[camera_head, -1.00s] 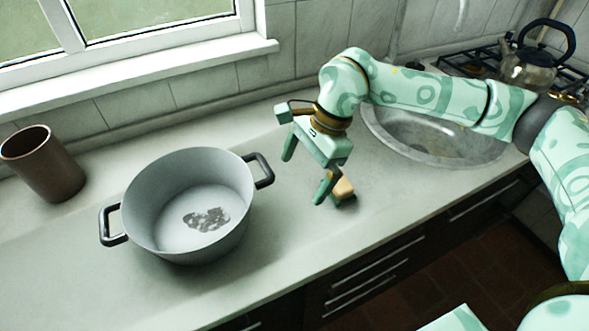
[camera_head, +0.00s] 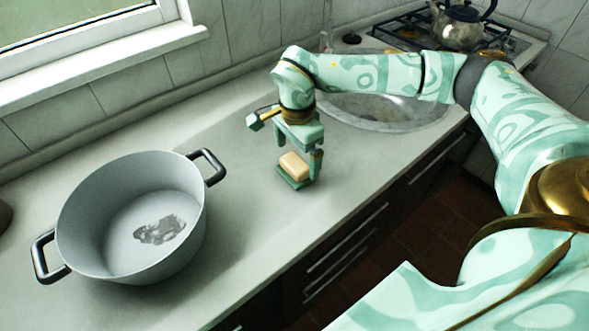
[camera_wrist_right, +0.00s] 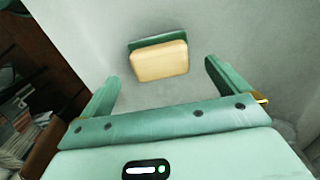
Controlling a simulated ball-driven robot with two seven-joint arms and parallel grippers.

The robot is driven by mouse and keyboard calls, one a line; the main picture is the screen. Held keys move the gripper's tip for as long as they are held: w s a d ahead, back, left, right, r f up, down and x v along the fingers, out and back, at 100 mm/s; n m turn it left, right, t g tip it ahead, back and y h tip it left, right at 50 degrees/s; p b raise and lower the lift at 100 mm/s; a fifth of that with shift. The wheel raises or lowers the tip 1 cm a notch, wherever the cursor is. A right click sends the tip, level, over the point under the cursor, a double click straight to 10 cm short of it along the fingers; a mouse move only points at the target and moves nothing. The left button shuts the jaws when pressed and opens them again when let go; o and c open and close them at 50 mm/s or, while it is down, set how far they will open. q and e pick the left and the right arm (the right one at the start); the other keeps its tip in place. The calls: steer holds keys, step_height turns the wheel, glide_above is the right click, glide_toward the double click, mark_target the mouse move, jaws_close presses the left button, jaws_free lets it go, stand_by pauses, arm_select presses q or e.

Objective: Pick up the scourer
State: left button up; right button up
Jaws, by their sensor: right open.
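The scourer (camera_head: 294,165), a pale yellow block with a green layer, lies on the worktop near the front edge. In the right wrist view the scourer (camera_wrist_right: 160,62) sits ahead of the fingertips, roughly centred between them, with space on both sides. My right gripper (camera_head: 299,162) points down over it with its fingers apart; it is open and holds nothing. In the right wrist view both fingers of my right gripper (camera_wrist_right: 161,76) show clear of the scourer. In the head view the gripper partly covers the scourer's top. My left gripper is not in view.
A grey pot (camera_head: 88,205) with black handles and a dark stain inside stands at the left. A sink (camera_head: 385,108) lies behind my right arm, with a hob (camera_head: 400,38) and kettle (camera_head: 460,25) beyond. The worktop (camera_head: 245,215) between pot and scourer is bare.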

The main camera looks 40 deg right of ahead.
mark_target(295, 162)
step_height(295, 162, down, 5)
steer(key=shift+a+r+b, duration=0.15)
steer(key=shift+r+b, duration=0.05)
steer(key=shift+b, duration=0.5)
steer(key=shift+r, duration=0.1)
steer(key=shift+c, duration=0.9)
steer(key=c, duration=0.8)
steer(key=shift+c, duration=0.2)
